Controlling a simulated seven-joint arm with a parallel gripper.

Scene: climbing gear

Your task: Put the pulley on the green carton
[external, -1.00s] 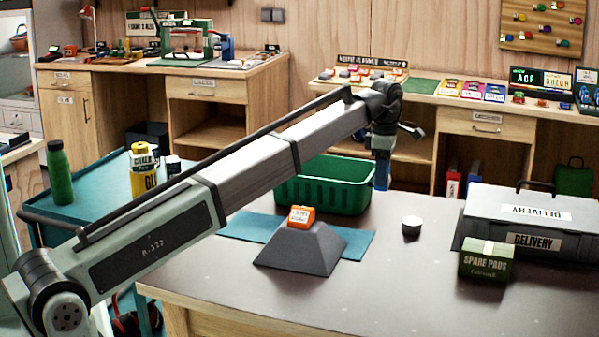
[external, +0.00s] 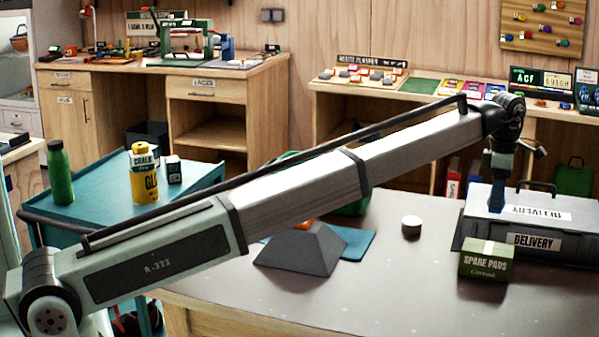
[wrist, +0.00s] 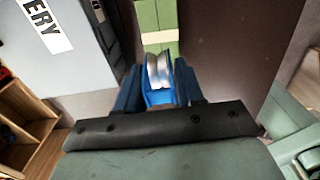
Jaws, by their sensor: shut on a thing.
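My gripper (wrist: 157,82) is shut on the pulley (wrist: 158,70), a blue piece with a silvery grooved wheel, held between the blue fingers in the wrist view. In the external view my gripper (external: 496,205) hangs pointing down in front of or over the delivery case; the pulley cannot be made out there. The green carton (external: 486,263), labelled "SPARE PADS", stands on the table in front of the case. In the wrist view the carton (wrist: 167,18) shows with its pale strip just beyond the fingertips, apart from the pulley as far as I can tell.
The grey delivery case (external: 560,236) with a handle lies right behind the carton. A small white-topped round tin (external: 411,226) stands to the left. The table's front middle is clear.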

